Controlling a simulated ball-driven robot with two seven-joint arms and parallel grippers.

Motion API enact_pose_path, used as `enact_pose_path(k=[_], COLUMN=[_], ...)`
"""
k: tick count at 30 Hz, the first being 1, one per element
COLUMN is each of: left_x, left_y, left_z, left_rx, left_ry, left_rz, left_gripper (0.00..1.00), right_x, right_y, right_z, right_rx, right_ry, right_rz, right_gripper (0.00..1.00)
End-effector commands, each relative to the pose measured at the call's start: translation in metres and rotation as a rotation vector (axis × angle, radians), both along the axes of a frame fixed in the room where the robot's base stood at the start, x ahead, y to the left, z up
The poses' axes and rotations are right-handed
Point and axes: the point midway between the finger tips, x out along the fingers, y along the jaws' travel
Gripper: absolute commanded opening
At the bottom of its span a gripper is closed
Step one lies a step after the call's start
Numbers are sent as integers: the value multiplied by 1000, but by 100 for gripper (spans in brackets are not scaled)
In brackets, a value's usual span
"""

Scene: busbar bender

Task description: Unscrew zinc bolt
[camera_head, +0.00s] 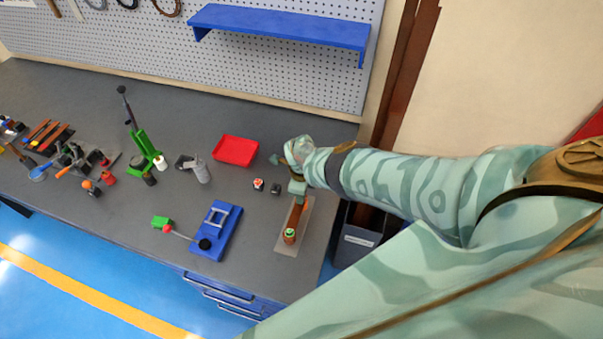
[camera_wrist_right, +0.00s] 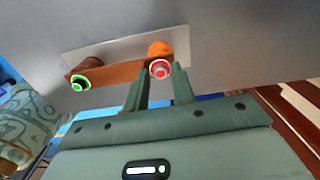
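A copper-coloured bar (camera_head: 297,214) lies on a pale plate (camera_head: 281,236) near the bench's right end. In the right wrist view the bar (camera_wrist_right: 119,74) carries a post with a green-ringed end (camera_wrist_right: 80,84) and an orange post (camera_wrist_right: 160,49) with a red-ringed, silver-grey bolt head (camera_wrist_right: 160,69). My right gripper (camera_wrist_right: 161,72) is open, its two fingers apart on either side of the red-ringed head; I cannot tell whether they touch it. In the head view my right gripper (camera_head: 297,187) covers that end of the bar; the green-ringed end (camera_head: 290,234) shows. My left gripper is not in view.
A red tray (camera_head: 236,150), a blue fixture (camera_head: 216,232), a green lever press (camera_head: 142,142) and a grey cylinder (camera_head: 203,173) stand left of the bar. Two small parts (camera_head: 258,184) lie closer. A dark bin (camera_head: 354,243) stands beyond the bench's right edge.

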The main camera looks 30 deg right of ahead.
Motion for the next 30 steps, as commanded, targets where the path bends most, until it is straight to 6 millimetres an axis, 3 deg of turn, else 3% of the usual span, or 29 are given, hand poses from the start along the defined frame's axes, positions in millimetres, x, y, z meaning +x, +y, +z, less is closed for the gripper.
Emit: enact_pose_path(k=[4,11,15,27,28,30], left_x=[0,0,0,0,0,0], left_y=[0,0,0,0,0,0], left_z=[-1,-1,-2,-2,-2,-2], left_rx=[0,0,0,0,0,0], left_ry=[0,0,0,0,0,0], left_rz=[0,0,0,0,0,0], left_gripper=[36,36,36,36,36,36], right_x=[0,0,0,0,0,0], right_y=[0,0,0,-1,-1,-1], right_z=[0,0,0,0,0,0], right_rx=[0,0,0,0,0,0], right_ry=[-1,-1,-1,-1,-1,-1], right_rz=[-151,-158,-249,-246,-246,-246], right_gripper=[25,25,25,25,22,3])
